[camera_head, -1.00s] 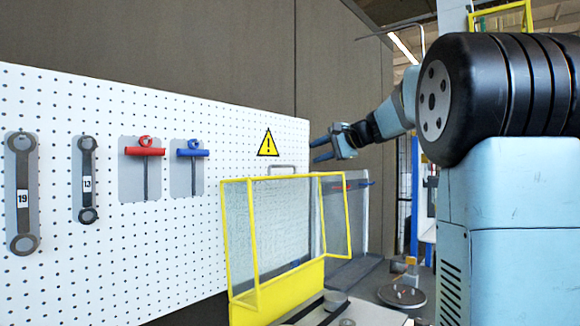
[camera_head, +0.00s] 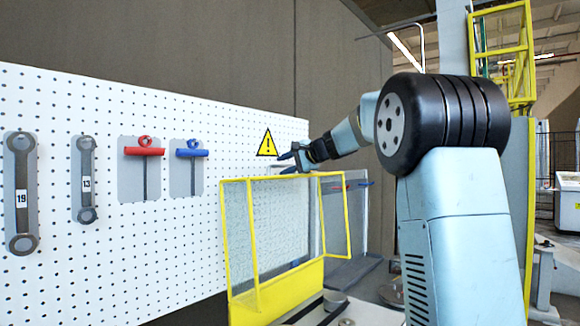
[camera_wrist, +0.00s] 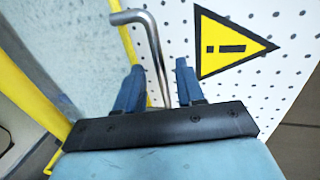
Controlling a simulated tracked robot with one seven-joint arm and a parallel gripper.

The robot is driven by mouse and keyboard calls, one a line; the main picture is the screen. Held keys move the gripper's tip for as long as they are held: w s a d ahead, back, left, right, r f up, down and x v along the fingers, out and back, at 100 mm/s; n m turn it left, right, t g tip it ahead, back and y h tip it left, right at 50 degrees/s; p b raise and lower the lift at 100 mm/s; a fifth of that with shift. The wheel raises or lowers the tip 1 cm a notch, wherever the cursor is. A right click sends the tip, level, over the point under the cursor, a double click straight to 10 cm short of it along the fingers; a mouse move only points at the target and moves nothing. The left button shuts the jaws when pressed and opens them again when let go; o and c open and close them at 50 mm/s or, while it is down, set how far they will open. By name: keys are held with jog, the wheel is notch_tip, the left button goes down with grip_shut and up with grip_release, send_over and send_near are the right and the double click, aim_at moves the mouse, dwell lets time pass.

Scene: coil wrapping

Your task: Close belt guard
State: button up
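The belt guard (camera_head: 285,287) is a yellow frame with pale see-through panels, standing upright in front of the pegboard. Its yellow frame also shows at the left of the wrist view (camera_wrist: 32,88). A bent grey metal handle (camera_wrist: 152,42) rises near the guard's top edge. My gripper (camera_head: 288,161) is at the guard's top, by the handle. In the wrist view its two blue fingers (camera_wrist: 160,72) are apart, with the handle's bar running between them and a visible gap on each side. In the head view the gripper largely hides the handle.
The white pegboard (camera_head: 100,255) stands close behind, with a yellow warning sign (camera_head: 267,144), two wrenches (camera_head: 20,195) and a red (camera_head: 145,150) and a blue T-handle tool (camera_head: 191,152). A grey panel (camera_head: 345,205) stands right of the guard.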

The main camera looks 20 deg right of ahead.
jog(key=shift+c, duration=0.4)
grip_shut()
jog(key=shift+f, duration=0.1)
